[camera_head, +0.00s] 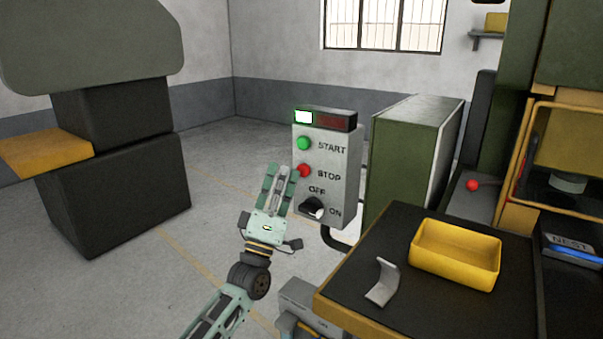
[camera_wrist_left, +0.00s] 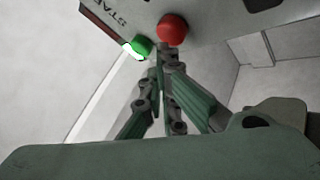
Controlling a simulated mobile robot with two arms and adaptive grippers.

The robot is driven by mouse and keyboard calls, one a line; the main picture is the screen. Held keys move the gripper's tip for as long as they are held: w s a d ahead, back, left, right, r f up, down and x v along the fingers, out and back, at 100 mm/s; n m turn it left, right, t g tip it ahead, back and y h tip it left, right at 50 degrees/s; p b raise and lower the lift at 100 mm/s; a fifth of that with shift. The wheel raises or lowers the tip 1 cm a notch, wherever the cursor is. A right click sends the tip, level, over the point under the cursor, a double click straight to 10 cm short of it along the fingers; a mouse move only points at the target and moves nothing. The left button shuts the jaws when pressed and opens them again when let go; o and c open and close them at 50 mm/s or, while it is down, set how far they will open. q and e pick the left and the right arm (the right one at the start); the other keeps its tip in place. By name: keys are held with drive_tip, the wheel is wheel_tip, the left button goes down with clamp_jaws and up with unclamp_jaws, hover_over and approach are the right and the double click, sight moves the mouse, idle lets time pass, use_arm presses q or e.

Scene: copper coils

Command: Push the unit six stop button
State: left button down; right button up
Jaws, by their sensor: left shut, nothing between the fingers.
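The control box (camera_head: 340,182) has a green START button (camera_head: 304,143), a red STOP button (camera_head: 304,171) and a black OFF/ON knob (camera_head: 312,207). Its lamp strip is lit white-green at the left end. My left gripper (camera_head: 282,171) is shut and empty, its fingertips just left of the STOP button in the head view. In the left wrist view the red STOP button (camera_wrist_left: 172,29) is just beyond the fingertips (camera_wrist_left: 161,50), with the green START button (camera_wrist_left: 142,45) to its left. I cannot tell whether the tips touch the STOP button. No unit number is readable.
A green cabinet (camera_head: 408,165) stands right of the box. A dark bench (camera_head: 400,239) at the lower right holds a yellow tray (camera_head: 456,245) and a bent metal piece (camera_head: 382,283). A large dark machine (camera_head: 117,190) is at the left. Open floor lies between.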

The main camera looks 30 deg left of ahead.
use_arm(q)
drive_tip(key=shift+w, duration=0.25)
idle(0.3)
drive_tip(key=shift+w+b, duration=0.45)
drive_tip(key=shift+w, duration=0.05)
idle(0.4)
drive_tip(key=shift+s, duration=0.2)
drive_tip(key=shift+s+p, duration=0.45)
drive_tip(key=shift+s, duration=0.3)
drive_tip(key=shift+s, duration=0.1)
drive_tip(key=shift+s+a+p, duration=0.15)
drive_tip(key=shift+s+p, duration=0.9)
drive_tip(key=shift+s, duration=1.35)
